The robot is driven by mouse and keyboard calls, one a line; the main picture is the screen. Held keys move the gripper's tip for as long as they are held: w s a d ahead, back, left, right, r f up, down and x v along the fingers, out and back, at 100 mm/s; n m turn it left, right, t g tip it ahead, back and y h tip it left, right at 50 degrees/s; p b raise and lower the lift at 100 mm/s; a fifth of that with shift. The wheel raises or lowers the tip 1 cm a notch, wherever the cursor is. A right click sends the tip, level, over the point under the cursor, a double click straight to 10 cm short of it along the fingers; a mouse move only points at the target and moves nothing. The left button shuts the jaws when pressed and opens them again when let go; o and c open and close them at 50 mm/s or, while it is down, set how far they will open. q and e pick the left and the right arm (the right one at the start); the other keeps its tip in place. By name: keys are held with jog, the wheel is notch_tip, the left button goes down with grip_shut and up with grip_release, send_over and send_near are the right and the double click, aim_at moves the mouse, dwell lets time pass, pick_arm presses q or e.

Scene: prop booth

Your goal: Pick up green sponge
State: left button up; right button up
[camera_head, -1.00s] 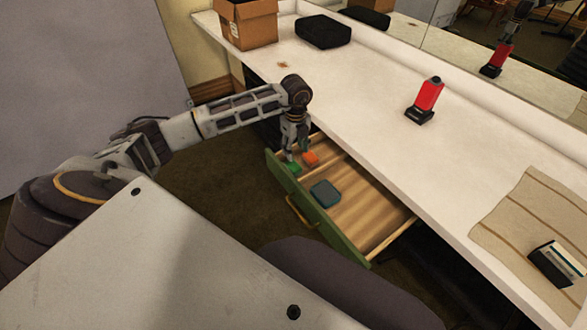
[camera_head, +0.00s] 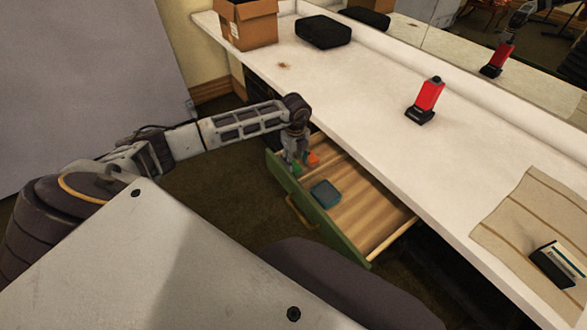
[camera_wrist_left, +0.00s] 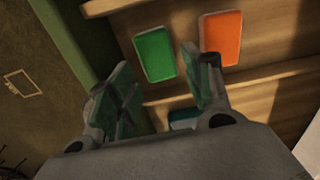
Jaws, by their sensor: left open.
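The green sponge (camera_wrist_left: 155,55) lies flat in the open drawer, beside an orange sponge (camera_wrist_left: 220,38) to its right in the left wrist view. In the head view the green sponge (camera_head: 296,168) is a small patch, mostly hidden by my left gripper (camera_head: 298,165). The left wrist view shows my left gripper (camera_wrist_left: 158,85) open and empty, one finger on each side of the lane below the green sponge. The gripper points down into the drawer. Whether the fingers touch anything cannot be told. My right gripper is out of view.
The open drawer (camera_head: 345,248) has a green front and wooden dividers. A blue-teal item (camera_head: 325,194) lies in it. The white counter (camera_head: 350,100) overhangs behind, with a cardboard box (camera_head: 248,24), black case (camera_head: 323,32), red-and-black object (camera_head: 426,100) and striped mat (camera_head: 520,220).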

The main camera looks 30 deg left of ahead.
aim_at(296, 168)
pick_arm(q)
jog(key=f, duration=0.3)
jog(key=shift+s+d+f, duration=0.2)
jog(key=shift+f, duration=0.65)
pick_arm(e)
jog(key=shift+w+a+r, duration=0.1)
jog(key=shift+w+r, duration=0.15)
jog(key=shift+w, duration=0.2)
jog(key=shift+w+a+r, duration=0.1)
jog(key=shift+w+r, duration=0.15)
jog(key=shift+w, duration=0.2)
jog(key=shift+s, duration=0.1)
pick_arm(q)
jog(key=shift+c, duration=0.6)
jog(key=c, duration=0.5)
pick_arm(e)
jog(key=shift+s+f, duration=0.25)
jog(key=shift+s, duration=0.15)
